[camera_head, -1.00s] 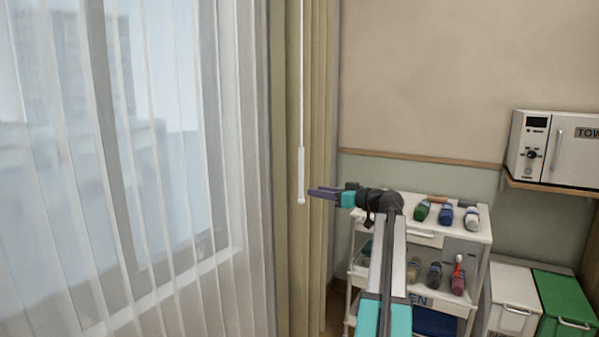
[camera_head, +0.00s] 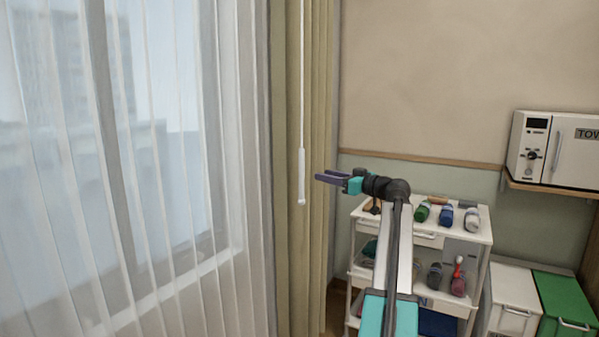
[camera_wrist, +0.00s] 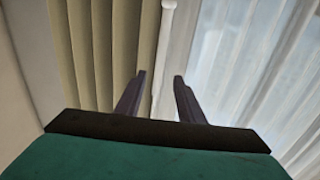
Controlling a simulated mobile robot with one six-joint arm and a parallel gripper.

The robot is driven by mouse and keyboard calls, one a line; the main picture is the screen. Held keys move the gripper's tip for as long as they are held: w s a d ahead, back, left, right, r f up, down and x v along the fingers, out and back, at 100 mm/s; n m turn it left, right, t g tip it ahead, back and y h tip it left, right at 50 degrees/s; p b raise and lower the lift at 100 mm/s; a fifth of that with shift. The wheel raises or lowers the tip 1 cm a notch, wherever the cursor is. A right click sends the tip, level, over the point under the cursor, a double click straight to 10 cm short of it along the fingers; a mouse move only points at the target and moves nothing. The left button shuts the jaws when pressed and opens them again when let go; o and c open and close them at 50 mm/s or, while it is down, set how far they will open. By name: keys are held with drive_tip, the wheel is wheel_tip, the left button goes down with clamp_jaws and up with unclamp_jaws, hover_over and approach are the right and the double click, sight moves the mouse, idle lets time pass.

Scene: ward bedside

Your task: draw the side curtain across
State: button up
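The side curtain (camera_head: 285,120) is beige-olive and hangs gathered in folds at the right side of the window. It also shows in the wrist view (camera_wrist: 95,50). A thin white wand (camera_head: 302,175) with a thicker handle hangs in front of it. My gripper (camera_head: 322,178) is just right of the wand's handle, apart from it in the head view. In the wrist view my gripper (camera_wrist: 160,78) is open, and the wand (camera_wrist: 167,20) hangs ahead, lined up between the two fingers. Nothing is held.
A sheer white curtain (camera_head: 190,200) covers the window at left. A white trolley (camera_head: 425,240) with several bottles and rolls stands behind my arm. A white cabinet (camera_head: 575,160) sits on a shelf at right, above a white bin (camera_head: 512,290) and a green bin (camera_head: 566,290).

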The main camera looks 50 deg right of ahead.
drive_tip(key=w+p, duration=0.2)
drive_tip(key=w, duration=0.9)
drive_tip(key=shift+w+a, duration=0.25)
drive_tip(key=shift+w, duration=0.05)
